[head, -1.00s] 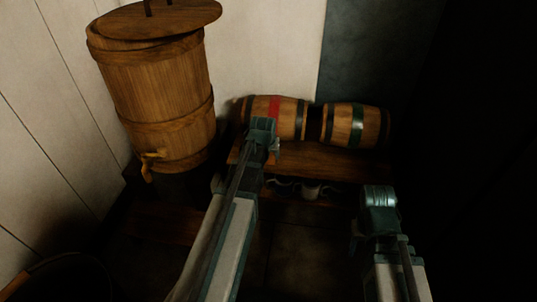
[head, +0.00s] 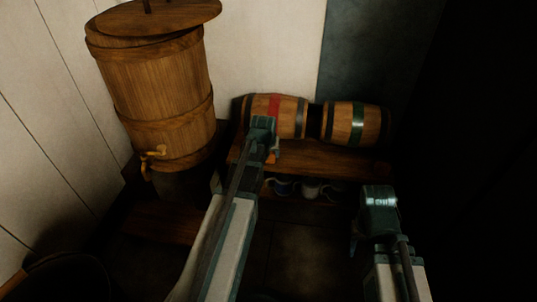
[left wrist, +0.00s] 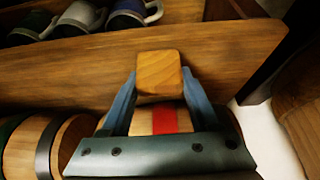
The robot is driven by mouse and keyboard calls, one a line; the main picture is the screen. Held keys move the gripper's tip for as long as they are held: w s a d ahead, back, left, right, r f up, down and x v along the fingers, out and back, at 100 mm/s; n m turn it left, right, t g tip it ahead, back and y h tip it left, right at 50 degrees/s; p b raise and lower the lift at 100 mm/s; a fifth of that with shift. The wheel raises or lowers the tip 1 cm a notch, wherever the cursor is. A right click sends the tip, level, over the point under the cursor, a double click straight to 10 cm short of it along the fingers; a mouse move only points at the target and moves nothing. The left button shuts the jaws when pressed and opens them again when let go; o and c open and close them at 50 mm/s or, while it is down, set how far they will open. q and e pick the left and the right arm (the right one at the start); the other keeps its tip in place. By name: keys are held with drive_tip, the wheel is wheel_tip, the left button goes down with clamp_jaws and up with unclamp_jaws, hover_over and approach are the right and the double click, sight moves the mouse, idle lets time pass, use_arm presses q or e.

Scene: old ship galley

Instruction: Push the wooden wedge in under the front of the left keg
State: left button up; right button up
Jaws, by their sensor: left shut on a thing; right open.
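The left keg (head: 287,118), with a red band, lies on its side on the wooden shelf. Its red band also shows between my fingers in the left wrist view (left wrist: 165,120). My left gripper (head: 268,148) is in front of this keg, over the shelf. It is shut on the wooden wedge (left wrist: 160,73), a light block between the fingertips, at the shelf's front board in that view. Whether the wedge touches the keg is hidden. My right gripper (head: 378,212) is open, lower right, away from the kegs; its fingers are mostly hidden.
A second keg (head: 365,124) with a green band lies to the right on the same shelf (head: 325,158). Several mugs (head: 311,190) stand below the shelf. A large lidded wooden barrel with a tap (head: 165,100) stands at the left. The right side is dark.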

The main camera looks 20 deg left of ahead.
use_arm(q)
drive_tip(key=shift+w+a+f, duration=0.1)
drive_tip(key=shift+w+a, duration=0.25)
drive_tip(key=shift+w, duration=0.8)
drive_tip(key=shift+w+a, duration=0.3)
drive_tip(key=shift+w, duration=0.8)
drive_tip(key=shift+w+a+f, duration=0.1)
drive_tip(key=shift+w+a, duration=0.25)
drive_tip(key=shift+w, duration=0.8)
drive_tip(key=shift+r, duration=0.1)
drive_tip(key=o, duration=1.1)
drive_tip(key=shift+c, duration=0.8)
drive_tip(key=shift+s+r, duration=0.1)
drive_tip(key=shift+s+d+f+p+v, duration=0.15)
drive_tip(key=shift+s+p+v, duration=0.1)
drive_tip(key=shift+p+v, duration=1.2)
drive_tip(key=shift+s+d+f+p+v, duration=0.1)
drive_tip(key=shift+s+p+v, duration=0.15)
drive_tip(key=shift+p+v, duration=1.25)
drive_tip(key=shift+s+d+f+p+v, duration=0.1)
drive_tip(key=shift+s+f+p+v, duration=0.1)
drive_tip(key=shift+p+v, duration=1.25)
drive_tip(key=shift+s+r+b, duration=0.2)
drive_tip(key=shift+r+b, duration=0.25)
drive_tip(key=shift+b, duration=0.05)
